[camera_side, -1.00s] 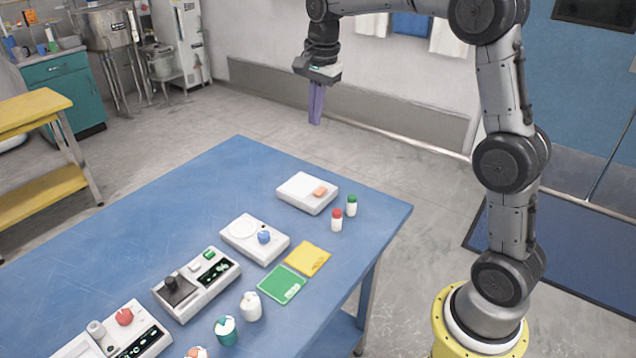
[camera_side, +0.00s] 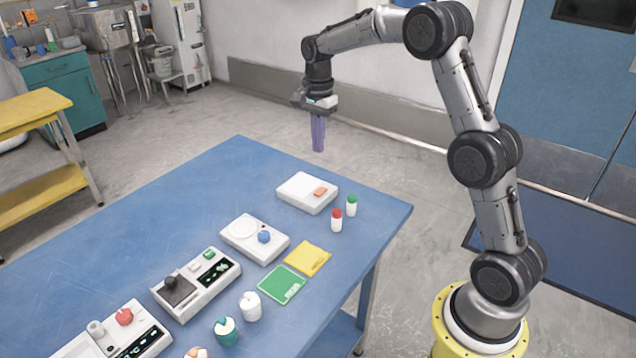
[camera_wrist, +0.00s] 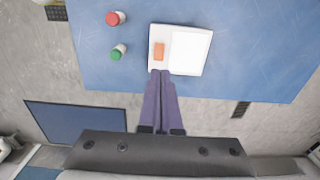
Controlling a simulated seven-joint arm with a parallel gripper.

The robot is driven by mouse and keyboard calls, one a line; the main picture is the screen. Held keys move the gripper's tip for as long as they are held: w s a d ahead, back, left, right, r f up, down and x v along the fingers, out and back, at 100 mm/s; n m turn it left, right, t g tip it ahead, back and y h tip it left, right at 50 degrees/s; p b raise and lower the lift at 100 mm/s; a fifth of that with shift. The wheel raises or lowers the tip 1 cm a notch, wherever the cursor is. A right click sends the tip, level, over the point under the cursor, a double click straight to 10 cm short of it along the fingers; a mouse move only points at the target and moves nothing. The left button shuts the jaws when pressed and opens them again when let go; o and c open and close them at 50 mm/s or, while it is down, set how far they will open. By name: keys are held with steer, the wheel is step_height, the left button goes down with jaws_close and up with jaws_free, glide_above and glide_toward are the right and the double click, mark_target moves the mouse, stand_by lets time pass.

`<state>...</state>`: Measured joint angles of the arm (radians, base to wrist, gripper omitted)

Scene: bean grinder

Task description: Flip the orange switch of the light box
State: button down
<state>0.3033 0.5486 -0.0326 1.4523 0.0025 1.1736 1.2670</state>
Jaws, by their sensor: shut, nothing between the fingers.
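The light box (camera_side: 304,190) is a white box near the far right corner of the blue table. Its orange switch (camera_side: 320,191) sits on top, toward the right end. In the wrist view the light box (camera_wrist: 190,52) shows a white panel, with the orange switch (camera_wrist: 159,51) beside it. My gripper (camera_side: 318,149) is shut and empty, with purple fingers pointing down, in the air above and apart from the box. In the wrist view the fingertips (camera_wrist: 161,72) appear just below the switch, overlapping the box's edge.
A red-capped bottle (camera_side: 337,220) and a green-capped bottle (camera_side: 351,205) stand right of the box. A white device with a blue knob (camera_side: 264,237), a yellow pad (camera_side: 307,259) and a green pad (camera_side: 282,284) lie nearer. The blue table (camera_side: 150,215) is clear to the left.

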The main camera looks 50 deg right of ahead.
mark_target(318, 192)
step_height(318, 192, down, 12)
steer(key=shift+f, duration=0.2)
stand_by(0.4)
